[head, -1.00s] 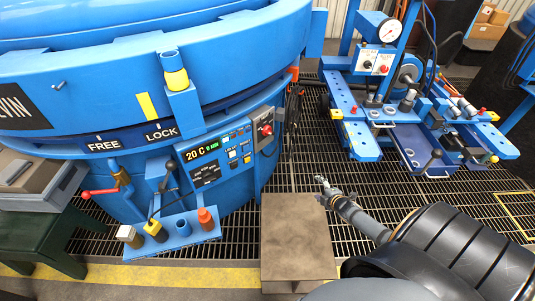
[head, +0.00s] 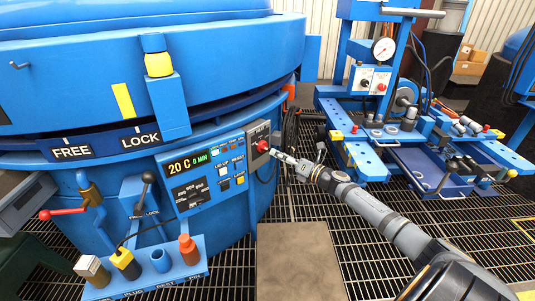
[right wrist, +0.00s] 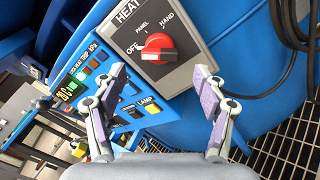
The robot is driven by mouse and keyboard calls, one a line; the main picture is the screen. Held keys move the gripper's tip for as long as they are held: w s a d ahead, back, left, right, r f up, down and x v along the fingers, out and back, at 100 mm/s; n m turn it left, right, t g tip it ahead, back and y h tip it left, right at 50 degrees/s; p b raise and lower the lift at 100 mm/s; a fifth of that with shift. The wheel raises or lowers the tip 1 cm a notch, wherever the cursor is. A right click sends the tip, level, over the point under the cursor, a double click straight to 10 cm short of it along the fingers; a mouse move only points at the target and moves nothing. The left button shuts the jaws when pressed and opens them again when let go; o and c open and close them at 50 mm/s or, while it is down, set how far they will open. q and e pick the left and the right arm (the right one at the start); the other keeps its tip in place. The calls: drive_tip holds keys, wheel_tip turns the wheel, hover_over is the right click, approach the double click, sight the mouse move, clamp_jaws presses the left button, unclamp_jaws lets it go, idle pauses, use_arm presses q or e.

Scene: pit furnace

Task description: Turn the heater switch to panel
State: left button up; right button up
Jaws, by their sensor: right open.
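The heater switch (head: 262,146) is a red knob on a grey plate at the right end of the control panel (head: 228,148) on the blue furnace. The right wrist view shows the red knob (right wrist: 158,48) close up, with labels OFF, PANEL and HAND around it. A white mark on the knob lies at its left end, towards OFF. My right gripper (head: 277,154) is just in front of the switch. In the wrist view my right gripper (right wrist: 160,77) is open, its fingers apart below either side of the knob and holding nothing. My left gripper is out of view.
The panel's display (head: 187,163) reads 20 C, with small buttons beside it. Dark cables (head: 291,130) hang right of the switch. A lever (head: 147,178), a red-handled valve (head: 65,211) and a plug shelf (head: 135,280) are at lower left. A blue test cart (head: 345,152) stands right.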

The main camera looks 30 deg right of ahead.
sight(268, 149)
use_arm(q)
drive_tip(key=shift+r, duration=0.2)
use_arm(e)
drive_tip(key=x, duration=0.6)
drive_tip(key=shift+w+a, duration=0.15)
drive_tip(key=shift+w, duration=0.2)
drive_tip(key=shift+c, duration=0.4)
